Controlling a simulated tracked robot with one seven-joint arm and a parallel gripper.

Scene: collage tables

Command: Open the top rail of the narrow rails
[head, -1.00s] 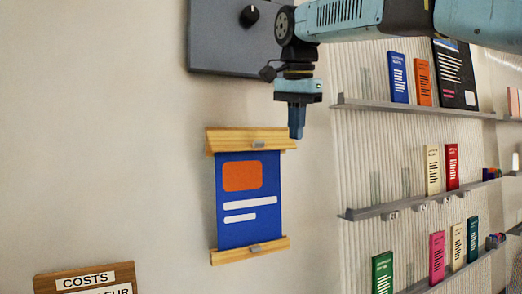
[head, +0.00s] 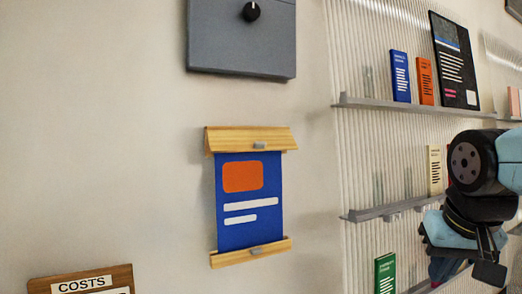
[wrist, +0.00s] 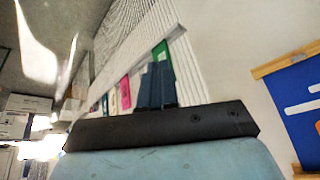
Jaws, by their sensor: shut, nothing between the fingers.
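The narrow rails hold a blue poster (head: 250,205) with an orange block and white bars on the wall. The wooden top rail (head: 228,138) has a small grey clip (head: 259,145) in front. It looks taller than the bottom rail (head: 228,259) and seems to flare outward, like a tilted flap. The bottom rail is a slim bar with its own clip. My gripper (head: 440,269) is at the lower right in the head view, well away from the rails.
A grey panel with a black knob (head: 240,45) is above the rails. Ledges (head: 415,106) with upright cards line the ribbed wall to the right, behind my arm. A wooden COSTS sign (head: 82,280) is at lower left. The wall around the rails is clear.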

